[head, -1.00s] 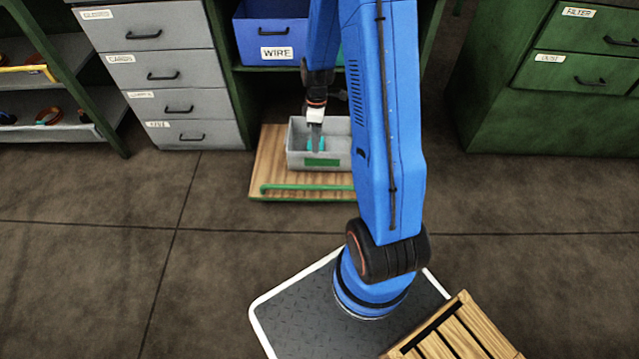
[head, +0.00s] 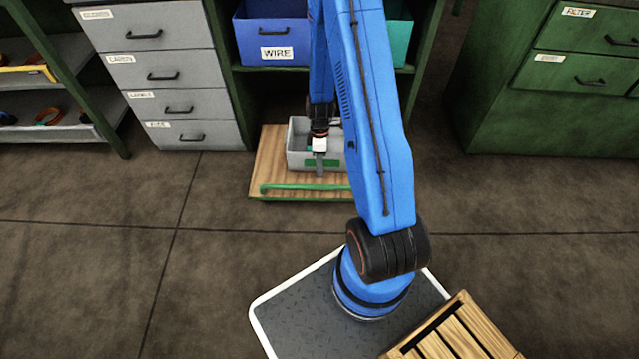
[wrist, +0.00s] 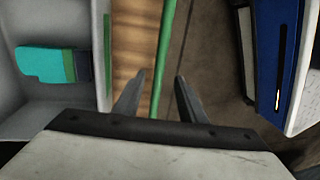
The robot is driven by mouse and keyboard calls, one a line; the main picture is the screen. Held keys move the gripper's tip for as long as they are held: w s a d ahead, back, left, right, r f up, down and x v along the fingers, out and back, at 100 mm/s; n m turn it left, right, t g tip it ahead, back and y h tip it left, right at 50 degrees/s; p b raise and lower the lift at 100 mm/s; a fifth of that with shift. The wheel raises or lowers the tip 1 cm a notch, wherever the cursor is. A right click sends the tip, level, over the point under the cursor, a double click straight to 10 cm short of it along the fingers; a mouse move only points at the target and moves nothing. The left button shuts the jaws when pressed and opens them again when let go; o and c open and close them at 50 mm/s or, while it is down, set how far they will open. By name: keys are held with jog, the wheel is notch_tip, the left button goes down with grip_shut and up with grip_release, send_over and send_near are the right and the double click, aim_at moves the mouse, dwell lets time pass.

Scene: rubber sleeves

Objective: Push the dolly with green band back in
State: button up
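The wooden dolly (head: 268,160) stands on the floor, partly out from under the shelf. A green bar (head: 300,188) runs along its front edge. On it sits a grey bin (head: 297,160) with a green label. My gripper (head: 319,170) is at the bin's front side in the head view, pointing down. In the wrist view my gripper (wrist: 158,95) is open and empty, and the green bar (wrist: 165,50) shows between its fingers. The bin (wrist: 35,115) is on the left there, with a teal object (wrist: 45,63) inside. I cannot tell whether the fingers touch the bar.
A blue bin (head: 270,35) labelled WIRE stands on the shelf above the dolly. Grey drawers (head: 165,75) are to the left and a green cabinet (head: 560,100) to the right. A wooden slatted piece (head: 460,335) is at the bottom right.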

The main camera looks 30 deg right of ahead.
aim_at(320, 186)
jog(key=f, duration=0.3)
jog(key=s+f, duration=0.1)
jog(key=f, duration=0.2)
jog(key=a+f, duration=0.1)
jog(key=f, duration=0.2)
jog(key=shift+s+f, duration=0.15)
jog(key=shift+s, duration=0.1)
grip_shut()
